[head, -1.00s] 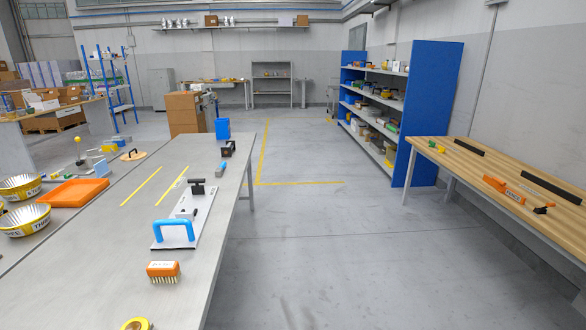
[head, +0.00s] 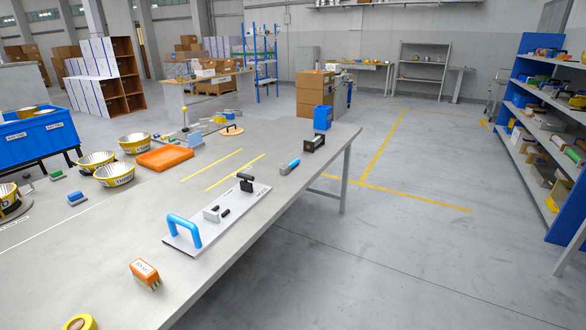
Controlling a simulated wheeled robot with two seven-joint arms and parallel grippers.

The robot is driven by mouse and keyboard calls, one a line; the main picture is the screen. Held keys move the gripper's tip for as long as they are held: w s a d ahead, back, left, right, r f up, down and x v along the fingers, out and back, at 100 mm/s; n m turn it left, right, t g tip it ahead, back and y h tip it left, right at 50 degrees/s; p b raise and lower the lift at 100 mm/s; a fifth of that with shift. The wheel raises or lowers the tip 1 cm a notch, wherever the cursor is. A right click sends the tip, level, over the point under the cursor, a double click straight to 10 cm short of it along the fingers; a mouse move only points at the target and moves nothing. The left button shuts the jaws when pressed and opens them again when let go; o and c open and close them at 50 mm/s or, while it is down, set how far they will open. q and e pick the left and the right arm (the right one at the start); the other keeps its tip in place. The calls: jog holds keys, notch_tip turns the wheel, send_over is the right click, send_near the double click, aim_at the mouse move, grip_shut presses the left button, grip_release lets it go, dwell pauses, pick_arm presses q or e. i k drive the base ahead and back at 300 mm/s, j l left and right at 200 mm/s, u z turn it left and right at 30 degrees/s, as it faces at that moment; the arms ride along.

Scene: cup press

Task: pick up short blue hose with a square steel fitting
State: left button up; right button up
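A short blue piece with a grey end (head: 290,166) lies on the grey table near its right edge, beyond the press plate. It looks like the short blue hose, but it is too small to tell whether the grey end is a square steel fitting. Nothing touches it. Neither of my grippers is in view.
On the table (head: 95,262) stand a white press plate with a blue handle (head: 184,230), an orange brush-like block (head: 145,273), a yellow tape roll (head: 80,322), a dark block (head: 314,142), a blue container (head: 322,117), an orange tray (head: 165,157) and bowls (head: 115,174). The floor at right is clear.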

aim_at(284, 170)
jog(key=i+l+u, duration=0.2)
jog(key=i+l, duration=0.15)
jog(key=i+l+u, duration=0.15)
jog(key=i+l, duration=0.2)
jog(key=i+l+u, duration=0.2)
jog(key=i+l, duration=0.2)
jog(key=i+l+u, duration=0.2)
jog(key=l, duration=0.35)
jog(key=i+l+u, duration=0.15)
jog(key=i+l, duration=0.25)
jog(key=i+l+u, duration=0.2)
jog(key=l, duration=0.5)
jog(key=i+l+u, duration=0.2)
jog(key=l, duration=0.35)
jog(key=i+l+u, duration=0.15)
jog(key=l, duration=0.5)
jog(key=i, duration=0.05)
